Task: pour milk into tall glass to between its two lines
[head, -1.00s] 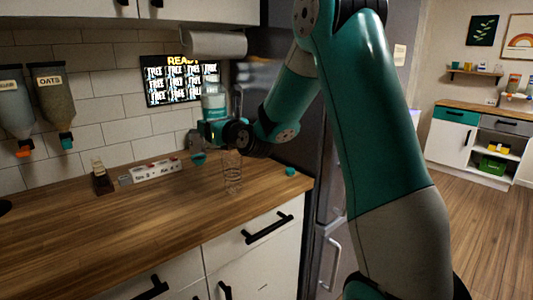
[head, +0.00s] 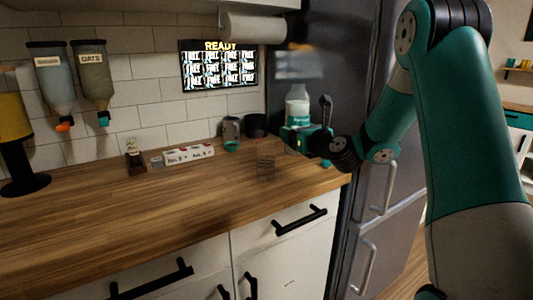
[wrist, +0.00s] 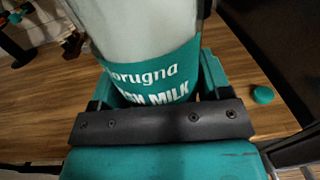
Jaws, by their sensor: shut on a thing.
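The milk bottle (head: 297,106), white with a teal label, stands upright in my gripper (head: 299,131), which is shut on it above the counter. In the wrist view the bottle (wrist: 150,40) fills the upper middle, its label partly reading "MILK", between the fingers; its mouth is out of frame there. I cannot pick out the glass in the wrist view.
A teal cap (head: 327,163) lies on the counter (head: 140,215) near its right end, also in the wrist view (wrist: 263,95). A labelled white strip (head: 189,154), a teal cup (head: 231,146) and dark containers stand behind the glass. The fridge (head: 385,190) is close on the right.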

